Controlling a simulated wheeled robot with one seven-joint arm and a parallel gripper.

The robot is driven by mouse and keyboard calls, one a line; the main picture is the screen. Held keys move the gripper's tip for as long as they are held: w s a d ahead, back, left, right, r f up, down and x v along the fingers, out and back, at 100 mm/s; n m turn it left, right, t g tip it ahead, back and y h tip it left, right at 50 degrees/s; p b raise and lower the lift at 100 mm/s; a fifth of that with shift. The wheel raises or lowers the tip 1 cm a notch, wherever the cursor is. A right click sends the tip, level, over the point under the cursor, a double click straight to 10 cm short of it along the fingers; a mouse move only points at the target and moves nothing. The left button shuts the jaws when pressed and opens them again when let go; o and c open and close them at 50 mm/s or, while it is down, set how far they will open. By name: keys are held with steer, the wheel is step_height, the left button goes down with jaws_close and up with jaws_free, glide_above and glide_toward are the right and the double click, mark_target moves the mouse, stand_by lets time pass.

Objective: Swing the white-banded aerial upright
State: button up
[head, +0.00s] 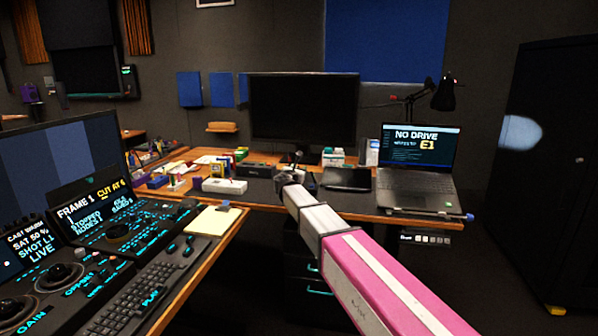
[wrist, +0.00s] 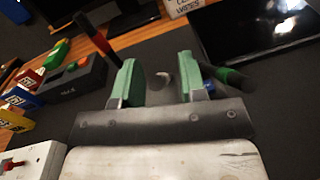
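My gripper (wrist: 158,82) is open, with green pads on its two fingers. Between the fingers, a small pale whitish piece (wrist: 161,80) shows on a dark part; it may be the white band of the aerial, seen nearly end-on, but I cannot tell its tilt. A black aerial with a red band (wrist: 88,38) leans up and left beside the left finger. A dark stick with a green band (wrist: 228,75) slants at the right finger. In the head view, my gripper (head: 297,180) is over the far desk, and the aerials' base is largely hidden behind it.
A black box (wrist: 75,85) and coloured blocks (wrist: 20,97) lie left of the gripper. A dark flat screen (wrist: 265,30) lies to the right. In the head view, a monitor (head: 303,108) stands behind and a laptop (head: 418,165) to the right.

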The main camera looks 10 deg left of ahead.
jaws_close()
steer(key=shift+w+d+r+g+y, duration=0.1)
steer(key=shift+w+r+g+y, duration=0.05)
steer(key=shift+w+r+g, duration=0.6)
steer(key=shift+w+r+g+y, duration=0.15)
steer(key=shift+w+r+g, duration=0.25)
steer(key=shift+w+g, duration=0.55)
steer(key=shift+w+r+n+g, duration=0.3)
steer(key=shift+w+r+g, duration=0.1)
steer(key=shift+w+g, duration=0.45)
steer(key=shift+w+d+r+g+y, duration=0.1)
steer(key=shift+w+g+y, duration=0.05)
steer(key=shift+w+g, duration=0.4)
steer(key=shift+w+d+r+g+y, duration=0.1)
steer(key=shift+w+g+y, duration=0.05)
steer(key=shift+w+g, duration=0.35)
jaws_free()
